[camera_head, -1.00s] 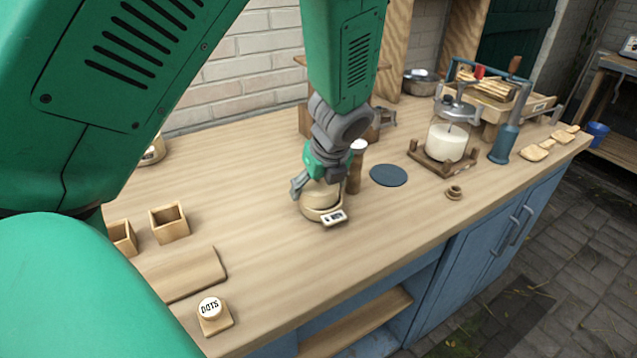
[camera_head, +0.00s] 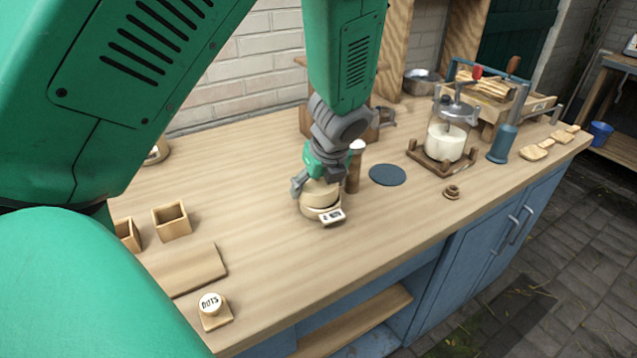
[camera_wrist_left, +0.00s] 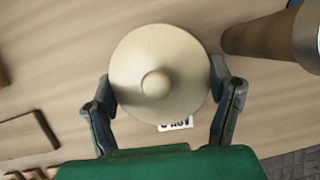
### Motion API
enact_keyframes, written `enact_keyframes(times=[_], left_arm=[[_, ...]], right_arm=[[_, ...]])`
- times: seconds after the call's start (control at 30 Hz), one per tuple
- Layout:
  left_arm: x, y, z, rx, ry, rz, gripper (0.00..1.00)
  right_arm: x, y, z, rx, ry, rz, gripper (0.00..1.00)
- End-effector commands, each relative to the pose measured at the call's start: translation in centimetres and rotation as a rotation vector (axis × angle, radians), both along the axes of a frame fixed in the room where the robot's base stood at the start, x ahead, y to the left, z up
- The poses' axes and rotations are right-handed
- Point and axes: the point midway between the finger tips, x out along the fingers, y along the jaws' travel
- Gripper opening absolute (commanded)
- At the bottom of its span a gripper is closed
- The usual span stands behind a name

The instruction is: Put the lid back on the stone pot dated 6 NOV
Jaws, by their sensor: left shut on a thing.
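My left gripper (camera_head: 317,184) is low over the counter, its fingers closed around the sides of a round cream lid (camera_head: 319,195). In the left wrist view the lid (camera_wrist_left: 160,80) shows from above, with a small round knob, between the two fingers. The cream stone pot (camera_head: 318,212) is directly under the lid, with a small white date tag (camera_head: 332,217) at its front. The tag's writing is too small to read. The lid hides the pot's mouth, and I cannot tell whether it is fully seated. My right gripper is not in view.
A wooden-handled tool (camera_head: 353,172) stands close behind the pot. A dark round mat (camera_head: 387,175) and a glass churn (camera_head: 446,141) are to the right. Wooden boxes (camera_head: 171,221), a board (camera_head: 187,270) and a stamp (camera_head: 211,304) are at left. The front counter is clear.

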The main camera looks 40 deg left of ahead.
Motion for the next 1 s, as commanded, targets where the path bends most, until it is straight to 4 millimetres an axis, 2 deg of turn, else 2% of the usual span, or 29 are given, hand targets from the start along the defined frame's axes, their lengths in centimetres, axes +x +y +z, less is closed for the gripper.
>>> enact_keyframes(times=[0.4, 1.0], left_arm=[[-0.02, 0.65, -0.21, -0.005, -0.001, 0.001, 0.46], [0.01, -0.29, 0.18, -0.003, 0.000, 0.000, 0.46]], right_arm=[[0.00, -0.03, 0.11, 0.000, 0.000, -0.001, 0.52], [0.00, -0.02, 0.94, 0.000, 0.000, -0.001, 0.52]])
